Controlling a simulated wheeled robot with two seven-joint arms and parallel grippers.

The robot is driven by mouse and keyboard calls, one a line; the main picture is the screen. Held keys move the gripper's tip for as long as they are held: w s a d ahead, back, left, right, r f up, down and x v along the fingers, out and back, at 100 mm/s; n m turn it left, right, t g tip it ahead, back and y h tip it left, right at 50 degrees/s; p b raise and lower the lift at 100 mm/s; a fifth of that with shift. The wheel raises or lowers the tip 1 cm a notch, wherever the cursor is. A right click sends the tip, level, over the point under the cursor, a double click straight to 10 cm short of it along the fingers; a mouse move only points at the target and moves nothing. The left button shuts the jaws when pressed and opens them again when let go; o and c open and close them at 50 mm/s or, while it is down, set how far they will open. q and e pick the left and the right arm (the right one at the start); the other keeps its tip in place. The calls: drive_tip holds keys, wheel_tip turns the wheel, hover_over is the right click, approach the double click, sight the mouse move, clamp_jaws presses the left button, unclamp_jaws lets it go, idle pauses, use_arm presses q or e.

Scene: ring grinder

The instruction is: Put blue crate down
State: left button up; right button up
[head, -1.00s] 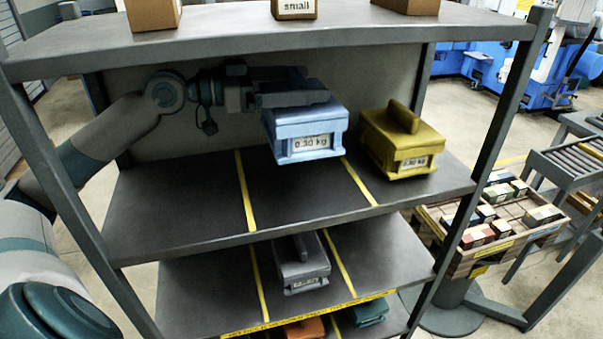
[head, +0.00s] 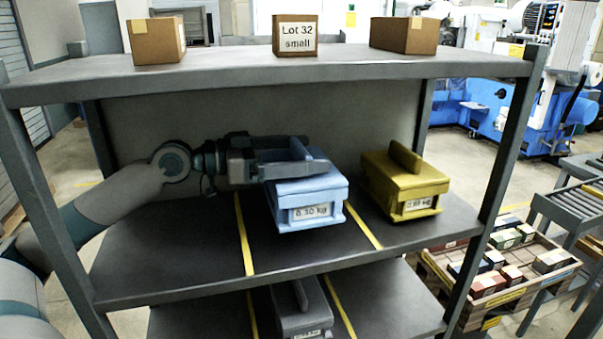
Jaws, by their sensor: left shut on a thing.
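The blue crate (head: 308,203), labelled 0.30 kg, is on or just above the upper shelf board (head: 180,250). It is between two yellow lines; I cannot tell whether its base touches the board. My left gripper (head: 302,162) comes in from the left and is shut on the crate's top handle, which it mostly hides. The crate looks upright. My right gripper is not in view.
A yellow crate (head: 405,186) stands to the right, beyond the right yellow line (head: 362,226). The bay left of the blue crate is empty. A grey crate (head: 301,312) is on the shelf below. Cardboard boxes, one a Lot 32 box (head: 295,36), stand on the top board above my arm.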

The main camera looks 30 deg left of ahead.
use_arm(q)
wheel_tip(320, 180, down, 4)
drive_tip(key=b, duration=0.2)
drive_tip(key=shift+b, duration=0.35)
drive_tip(key=shift+r, duration=0.15)
drive_tip(key=o, duration=1.2)
